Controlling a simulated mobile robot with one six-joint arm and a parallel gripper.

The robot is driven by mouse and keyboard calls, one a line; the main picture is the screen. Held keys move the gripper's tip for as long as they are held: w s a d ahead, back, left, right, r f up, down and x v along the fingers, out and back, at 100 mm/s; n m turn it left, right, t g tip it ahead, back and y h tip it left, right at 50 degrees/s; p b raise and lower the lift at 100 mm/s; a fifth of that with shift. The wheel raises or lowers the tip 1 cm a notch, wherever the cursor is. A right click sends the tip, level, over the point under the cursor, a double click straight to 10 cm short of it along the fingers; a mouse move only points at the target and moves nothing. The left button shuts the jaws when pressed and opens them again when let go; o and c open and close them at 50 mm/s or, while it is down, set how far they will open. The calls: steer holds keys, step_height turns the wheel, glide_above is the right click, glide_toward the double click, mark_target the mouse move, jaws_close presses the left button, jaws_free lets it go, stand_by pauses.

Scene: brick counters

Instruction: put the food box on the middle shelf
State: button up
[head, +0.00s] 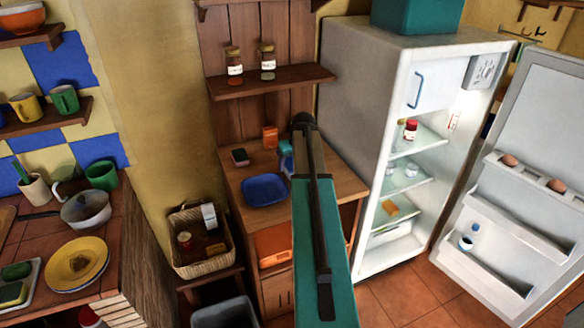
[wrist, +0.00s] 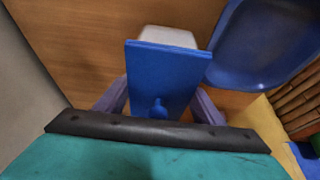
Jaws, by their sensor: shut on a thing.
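The food box (wrist: 168,75) has a flat blue lid-like face with a pale body behind it. My gripper (wrist: 160,104) is shut on it, with one purple finger on each side. In the head view my arm mostly hides the gripper and box; a small blue patch (head: 286,150) shows beside the arm's end, over the wooden cabinet top (head: 330,175). I cannot tell whether the box touches the wood. The open fridge (head: 355,110) stands to the right with glass shelves. Its middle shelf (head: 408,182) holds small pale jars.
A blue tray (head: 265,190), an orange box (head: 270,137) and a small dark item (head: 240,157) are on the cabinet. Above is a wooden shelf (head: 285,80) with two jars. The fridge door (head: 520,180) stands open at right. A basket (head: 203,262) is at lower left.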

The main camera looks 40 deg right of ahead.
steer(key=shift+f+p, duration=0.4)
steer(key=shift+f, duration=0.6)
steer(key=shift+f, duration=0.1)
steer(key=o, duration=0.8)
steer(key=shift+b+v, duration=1.5)
steer(key=shift+v, duration=4.55)
